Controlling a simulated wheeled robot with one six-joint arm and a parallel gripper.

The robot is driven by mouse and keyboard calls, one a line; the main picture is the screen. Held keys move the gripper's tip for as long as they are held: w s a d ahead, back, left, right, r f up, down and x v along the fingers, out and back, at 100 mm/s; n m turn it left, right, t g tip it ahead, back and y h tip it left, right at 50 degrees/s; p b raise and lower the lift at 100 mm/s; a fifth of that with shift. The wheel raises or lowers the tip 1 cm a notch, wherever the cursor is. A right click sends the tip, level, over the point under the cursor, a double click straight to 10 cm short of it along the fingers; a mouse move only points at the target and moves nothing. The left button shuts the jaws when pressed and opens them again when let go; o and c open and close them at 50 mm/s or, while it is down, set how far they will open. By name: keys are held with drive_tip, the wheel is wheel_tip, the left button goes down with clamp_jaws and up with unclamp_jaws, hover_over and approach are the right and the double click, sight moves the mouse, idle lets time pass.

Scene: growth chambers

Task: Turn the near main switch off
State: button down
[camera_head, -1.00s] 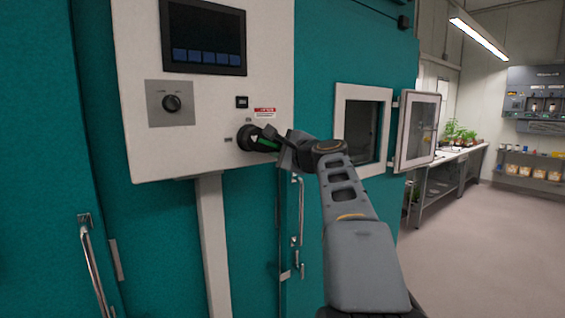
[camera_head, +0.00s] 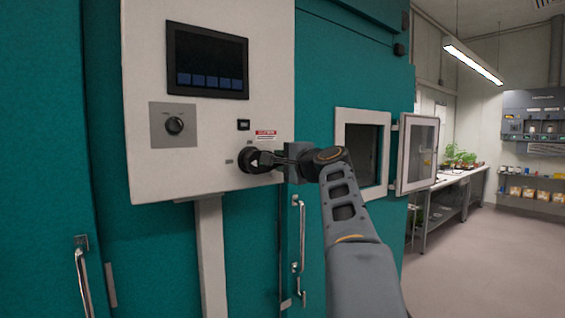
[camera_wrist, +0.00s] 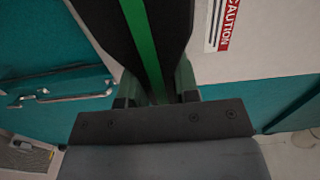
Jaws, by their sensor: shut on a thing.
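The main switch (camera_head: 249,161) is a round black rotary switch low on the white control panel, with a small white arrow mark on it. My gripper (camera_head: 275,160) is at the switch from the right, shut on its handle. In the wrist view a black handle with a green stripe (camera_wrist: 140,35) runs down between the fingers of my gripper (camera_wrist: 155,88). The fingers hide part of the handle. The small labels beside the switch are too small to read.
The white panel (camera_head: 205,130) also carries a dark screen (camera_head: 207,60), a knob on a grey plate (camera_head: 173,125) and a red-white caution label (camera_head: 265,135). A small window door (camera_head: 418,155) stands open at right. Metal door handles (camera_head: 299,230) stick out below my gripper.

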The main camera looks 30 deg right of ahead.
drive_tip(key=c, duration=0.9)
unclamp_jaws()
drive_tip(key=shift+o, duration=0.2)
drive_tip(key=s+b, duration=0.3)
drive_tip(key=s, duration=1.1)
drive_tip(key=shift+w+d, duration=0.1)
